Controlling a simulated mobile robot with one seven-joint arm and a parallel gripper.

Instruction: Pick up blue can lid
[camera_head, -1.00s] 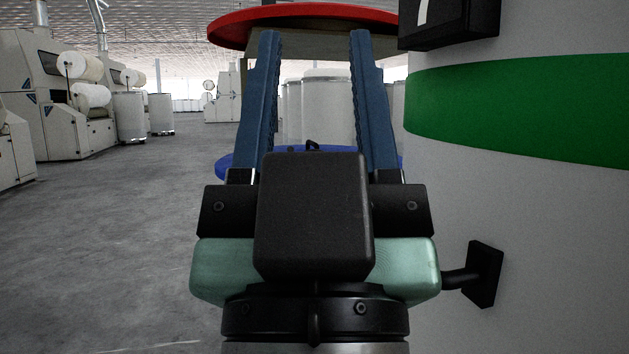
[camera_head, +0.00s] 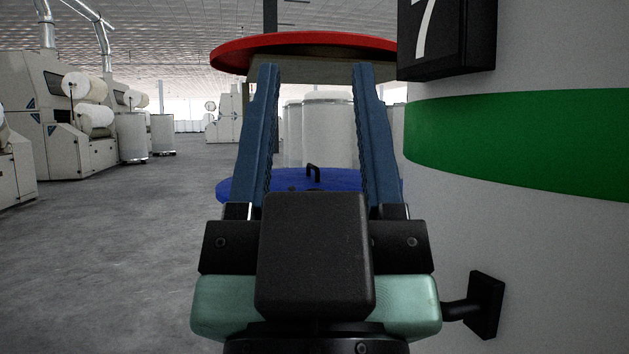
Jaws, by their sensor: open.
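The blue can lid (camera_head: 340,179) is a flat blue disc with a small black handle (camera_head: 313,172) standing on its top. It lies beyond my gripper (camera_head: 316,70), partly hidden behind the gripper's body and fingers. My gripper is open, its two blue fingers spread apart with nothing between them. In the picture the handle shows between the fingers, near their base. What the lid rests on is hidden.
A red disc (camera_head: 300,44) sits above and behind the blue lid. A large pale cylinder with a green band (camera_head: 520,135) and a black number 7 plate (camera_head: 445,35) stands close on the right. White cans (camera_head: 328,130) stand behind. Grey floor (camera_head: 120,240) is clear on the left.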

